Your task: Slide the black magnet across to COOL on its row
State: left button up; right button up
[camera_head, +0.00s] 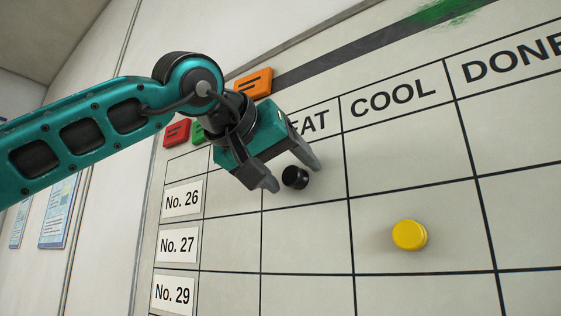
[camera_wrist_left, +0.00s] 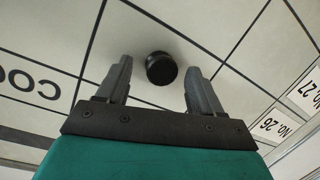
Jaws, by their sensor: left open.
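The black magnet (camera_head: 295,177) is a small round knob on the whiteboard, in the No. 26 row under the heading that ends in "EAT". The COOL heading (camera_head: 393,97) is one column to its right. My left gripper (camera_head: 292,178) is open, with one finger on each side of the magnet. In the left wrist view the magnet (camera_wrist_left: 161,68) sits between the two spread fingertips, with a gap on both sides. I cannot tell how far the fingertips are from the board. My right gripper is not in view.
A yellow magnet (camera_head: 409,235) is in the COOL column, No. 27 row. Orange (camera_head: 253,83), red (camera_head: 176,133) and green (camera_head: 198,132) blocks are at the board's upper left. The COOL cell of the No. 26 row (camera_head: 405,150) is empty.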

aim_at(400, 151)
pick_arm(q)
jog(key=shift+c, duration=0.4)
jog(key=c, duration=1.1)
jog(key=shift+o, duration=0.2)
jog(key=shift+s+d+r, duration=0.1)
jog(key=shift+s+d, duration=0.7)
jog(key=shift+d, duration=0.25)
jog(key=shift+s+d+r, duration=0.1)
jog(key=shift+s+d, duration=0.65)
jog(key=shift+d, duration=0.25)
jog(key=shift+s+d+r+p, duration=0.1)
jog(key=shift+s+d+p, duration=0.1)
jog(key=shift+s+d, duration=0.4)
jog(key=shift+s+d+f+p, duration=0.15)
jog(key=shift+s+d, duration=0.2)
jog(key=shift+d, duration=0.4)
jog(key=shift+s+d+r+p, duration=0.2)
jog(key=shift+s+d, duration=0.3)
jog(key=shift+d, duration=0.2)
jog(key=shift+s+d+r+p, duration=0.1)
jog(key=shift+s+d+p, duration=0.2)
jog(key=shift+s+d, duration=0.65)
jog(key=shift+s+d+p, duration=0.3)
jog(key=shift+s+d, duration=0.35)
jog(key=shift+d, duration=0.55)
